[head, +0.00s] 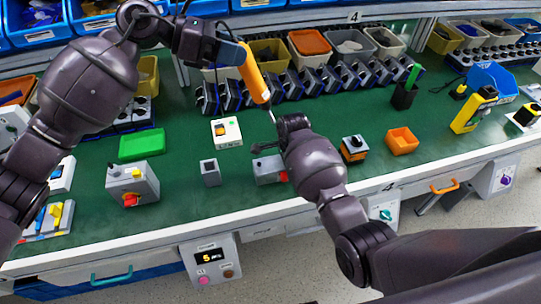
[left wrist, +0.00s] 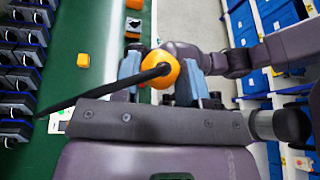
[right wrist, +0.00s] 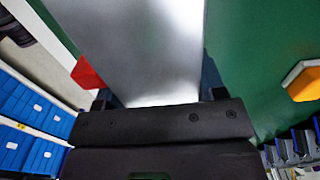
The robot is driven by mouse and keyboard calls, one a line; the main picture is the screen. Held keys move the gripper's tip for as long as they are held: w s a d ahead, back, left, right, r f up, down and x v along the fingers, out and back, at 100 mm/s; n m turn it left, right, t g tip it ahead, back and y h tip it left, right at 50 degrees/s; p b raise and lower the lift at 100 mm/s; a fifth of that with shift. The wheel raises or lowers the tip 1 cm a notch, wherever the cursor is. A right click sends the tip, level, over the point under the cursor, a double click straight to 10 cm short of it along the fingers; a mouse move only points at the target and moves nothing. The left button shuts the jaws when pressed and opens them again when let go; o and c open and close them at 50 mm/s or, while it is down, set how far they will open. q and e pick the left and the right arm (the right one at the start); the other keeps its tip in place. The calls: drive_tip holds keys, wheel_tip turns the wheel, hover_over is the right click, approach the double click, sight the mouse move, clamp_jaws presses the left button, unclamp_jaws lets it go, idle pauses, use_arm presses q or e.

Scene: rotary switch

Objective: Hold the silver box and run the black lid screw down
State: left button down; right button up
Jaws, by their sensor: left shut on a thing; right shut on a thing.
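My left gripper (head: 236,54) is shut on an orange screwdriver (head: 254,76), which slants down to the right. Its thin bit ends near my right wrist, above the silver box. In the left wrist view the screwdriver's orange end (left wrist: 160,68) and black cable sit between the blue fingers. The silver box (head: 266,171) stands on the green bench with a red part (head: 283,176) at its right end. My right gripper (right wrist: 160,98) is shut on the silver box, whose bright face (right wrist: 150,45) fills the right wrist view. The black lid and its screw cannot be made out behind my right arm.
A small grey open box (head: 210,173) and a white switch box (head: 226,131) stand to the left. A grey box with a red knob (head: 132,184) is farther left. Several bins line the back.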

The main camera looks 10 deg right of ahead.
drive_tip(key=o, duration=1.3)
drive_tip(key=shift+o, duration=0.2)
drive_tip(key=shift+r, duration=0.1)
